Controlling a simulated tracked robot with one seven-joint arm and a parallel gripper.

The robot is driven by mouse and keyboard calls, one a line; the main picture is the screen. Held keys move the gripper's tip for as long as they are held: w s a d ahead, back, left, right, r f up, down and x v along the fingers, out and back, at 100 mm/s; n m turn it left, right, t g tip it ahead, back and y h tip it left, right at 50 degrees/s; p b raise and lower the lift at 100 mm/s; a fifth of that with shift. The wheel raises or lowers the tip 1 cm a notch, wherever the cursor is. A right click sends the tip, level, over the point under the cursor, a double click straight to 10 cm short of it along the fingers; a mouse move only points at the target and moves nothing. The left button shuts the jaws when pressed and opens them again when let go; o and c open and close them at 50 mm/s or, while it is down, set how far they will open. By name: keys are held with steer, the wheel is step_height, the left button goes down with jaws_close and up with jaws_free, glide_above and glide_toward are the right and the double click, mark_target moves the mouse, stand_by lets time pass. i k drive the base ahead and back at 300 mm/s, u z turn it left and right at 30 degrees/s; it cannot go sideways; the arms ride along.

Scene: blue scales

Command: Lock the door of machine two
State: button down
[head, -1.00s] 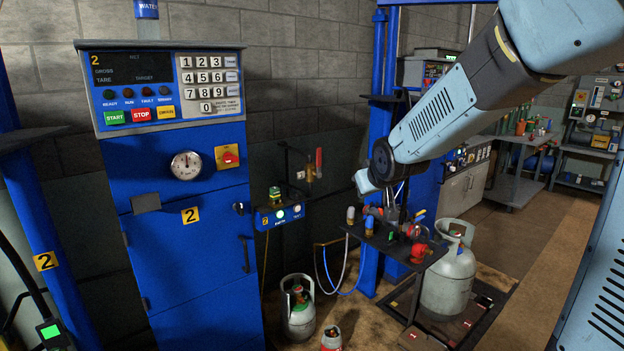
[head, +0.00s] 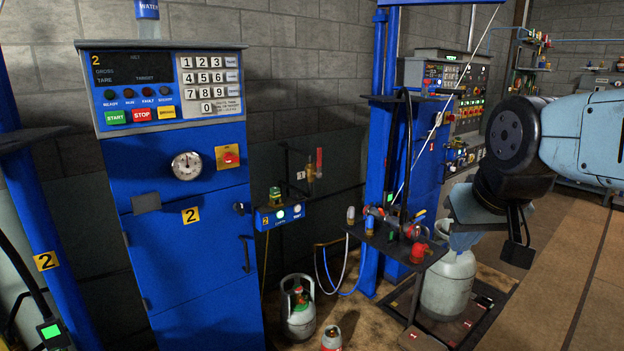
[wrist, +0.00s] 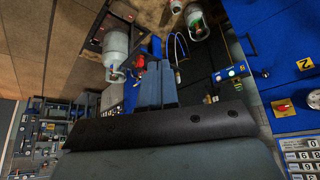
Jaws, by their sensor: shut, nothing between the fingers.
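Machine two is a blue cabinet with a door (head: 190,260) marked by a yellow "2" tag (head: 190,215), at the left in the head view. A small dark round lock (head: 240,208) sits near the door's right edge, above a dark vertical handle (head: 247,253). The door looks closed against the cabinet; whether the lock is turned I cannot tell. My gripper (head: 463,238) is well right of the machine, in front of a grey gas cylinder. Its fingers (wrist: 156,75) are together and empty in the wrist view, where machine two's tag (wrist: 305,63) appears at the right.
A small black table (head: 400,245) with valves and fittings stands between machine two and my gripper. A grey cylinder (head: 448,285) stands on a low platform behind my gripper. Small cylinders (head: 298,308) stand on the floor beside machine two. Open brown floor (head: 560,290) lies at the right.

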mark_target(239, 205)
steer(key=u, duration=0.95)
steer(key=i, duration=0.35)
steer(key=z, duration=0.05)
